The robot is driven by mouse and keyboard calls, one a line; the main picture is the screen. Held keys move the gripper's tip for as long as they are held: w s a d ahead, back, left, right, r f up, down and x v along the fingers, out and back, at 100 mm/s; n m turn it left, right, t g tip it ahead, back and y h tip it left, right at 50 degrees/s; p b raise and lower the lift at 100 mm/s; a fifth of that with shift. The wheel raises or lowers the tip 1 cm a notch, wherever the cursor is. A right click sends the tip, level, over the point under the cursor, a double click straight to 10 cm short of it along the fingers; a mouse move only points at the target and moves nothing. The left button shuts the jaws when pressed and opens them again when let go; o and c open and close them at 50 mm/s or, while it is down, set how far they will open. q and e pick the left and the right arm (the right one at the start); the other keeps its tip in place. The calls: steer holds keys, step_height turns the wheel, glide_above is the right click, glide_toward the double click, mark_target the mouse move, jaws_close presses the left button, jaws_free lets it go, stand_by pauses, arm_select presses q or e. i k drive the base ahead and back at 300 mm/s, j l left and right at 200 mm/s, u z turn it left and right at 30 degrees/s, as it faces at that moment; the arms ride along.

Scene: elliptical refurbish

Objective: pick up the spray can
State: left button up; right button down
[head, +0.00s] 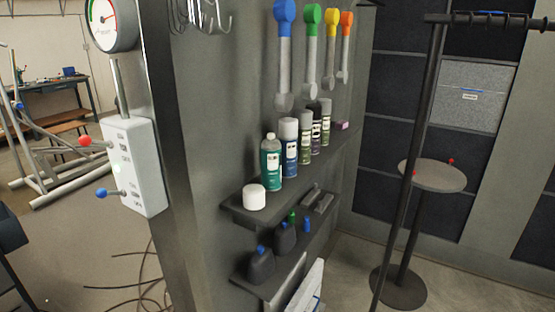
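Several spray cans and bottles stand upright in a row on the upper dark wall shelf (236,210) in the head view. Nearest is a teal bottle (271,165) with a pale narrow top. Behind it are a blue can (289,150) with a white cap, a dark green can (305,138) and more cans beyond, partly hidden by one another. A white round cap or tub (254,197) sits at the shelf's near end. I cannot tell which can the task means. Neither of my grippers shows.
Coloured wrenches (284,50) hang above the cans. Dark bottles (262,264) stand on a lower shelf. A control box (132,165) with levers juts out at left.

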mark_target(271, 151)
steer(key=z, duration=2.7)
steer(key=u, duration=2.7)
steer(key=i+l, duration=0.5)
steer(key=i+l+u, duration=0.1)
steer(key=i+l, duration=0.4)
steer(key=l, duration=0.15)
